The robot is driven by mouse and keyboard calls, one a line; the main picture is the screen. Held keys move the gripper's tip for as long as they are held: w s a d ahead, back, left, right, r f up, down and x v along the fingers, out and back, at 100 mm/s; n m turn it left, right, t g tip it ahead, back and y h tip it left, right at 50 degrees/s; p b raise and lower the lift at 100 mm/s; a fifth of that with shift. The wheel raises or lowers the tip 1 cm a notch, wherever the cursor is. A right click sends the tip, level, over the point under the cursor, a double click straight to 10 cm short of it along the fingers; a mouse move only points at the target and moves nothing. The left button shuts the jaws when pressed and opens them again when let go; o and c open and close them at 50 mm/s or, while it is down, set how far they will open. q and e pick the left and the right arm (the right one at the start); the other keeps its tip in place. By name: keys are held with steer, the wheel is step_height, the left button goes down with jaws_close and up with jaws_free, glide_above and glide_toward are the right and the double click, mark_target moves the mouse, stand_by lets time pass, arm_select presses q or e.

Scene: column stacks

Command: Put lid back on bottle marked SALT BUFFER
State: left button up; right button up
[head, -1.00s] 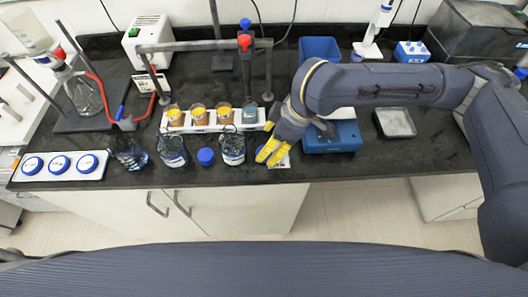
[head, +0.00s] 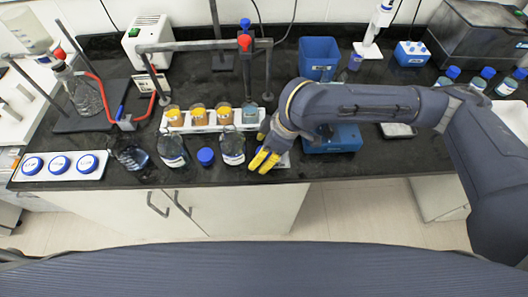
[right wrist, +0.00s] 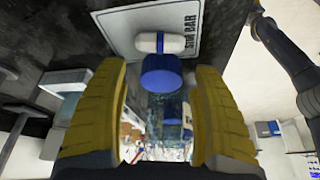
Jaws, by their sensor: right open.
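My right gripper (head: 263,160) is open, low over the counter's front edge, just right of an open clear bottle (head: 233,148). In the right wrist view a blue cap (right wrist: 161,74) shows between its yellow fingers, with clear, glass-like material below it; I see no contact with the fingers. A loose blue lid (head: 205,156) lies on the counter between two open bottles. The other open bottles are a middle one (head: 173,152) and a left one (head: 130,154). The bottle labels are too small to read, so I cannot tell which is SALT BUFFER. My left gripper is not in view.
A STIR BAR card (right wrist: 185,22) with a white stir bar (right wrist: 147,43) lies beside the cap. A white rack of beakers (head: 210,126) stands behind the bottles. A white panel with blue lids (head: 100,162) is at left. A blue tray (head: 345,142) is at right.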

steer(key=shift+c, duration=0.6)
steer(key=c, duration=0.8)
step_height(320, 180, up, 20)
stand_by(0.3)
stand_by(0.4)
